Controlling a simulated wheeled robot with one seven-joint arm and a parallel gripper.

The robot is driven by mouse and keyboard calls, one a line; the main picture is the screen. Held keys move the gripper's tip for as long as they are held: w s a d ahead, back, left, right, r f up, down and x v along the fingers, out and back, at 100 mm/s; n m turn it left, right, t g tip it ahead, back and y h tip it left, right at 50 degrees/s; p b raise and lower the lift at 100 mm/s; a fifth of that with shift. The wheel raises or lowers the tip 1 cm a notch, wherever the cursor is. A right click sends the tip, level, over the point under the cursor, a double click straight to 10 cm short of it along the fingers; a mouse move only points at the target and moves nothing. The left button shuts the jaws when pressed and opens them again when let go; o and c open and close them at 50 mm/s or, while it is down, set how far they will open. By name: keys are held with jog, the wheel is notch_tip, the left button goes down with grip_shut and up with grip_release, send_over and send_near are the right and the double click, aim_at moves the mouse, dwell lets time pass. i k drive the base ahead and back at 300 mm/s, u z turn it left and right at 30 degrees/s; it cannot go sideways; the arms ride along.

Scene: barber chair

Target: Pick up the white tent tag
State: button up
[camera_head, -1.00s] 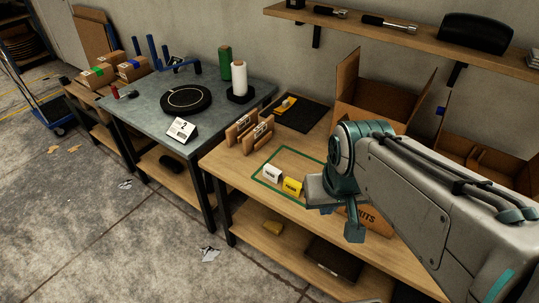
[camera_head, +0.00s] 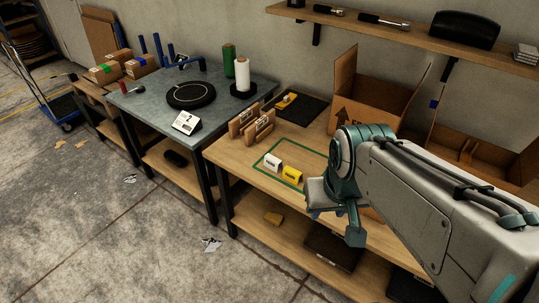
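The white tent tag (camera_head: 273,162) stands on the wooden workbench, inside a green outlined rectangle (camera_head: 300,185). Its front carries dark print too small to read. A yellow tent tag (camera_head: 292,175) stands close to its right. My gripper (camera_head: 334,226) is to the right of both tags, near the front edge of the bench. Its two finger ends look apart, with nothing seen between them. The white tag is apart from my gripper and is not covered by it.
Wooden holders (camera_head: 250,124) stand behind the white tag. An open cardboard box (camera_head: 365,95) is at the back right, behind my arm. A wall shelf (camera_head: 400,35) runs above. A grey table (camera_head: 150,108) to the left bears another white sign (camera_head: 186,122).

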aim_at(271, 162)
jog(key=k, duration=1.05)
jog(key=u, duration=0.85)
jog(key=i, duration=1.85)
jog(key=z, duration=1)
jog(key=i, duration=0.55)
jog(key=z, duration=0.6)
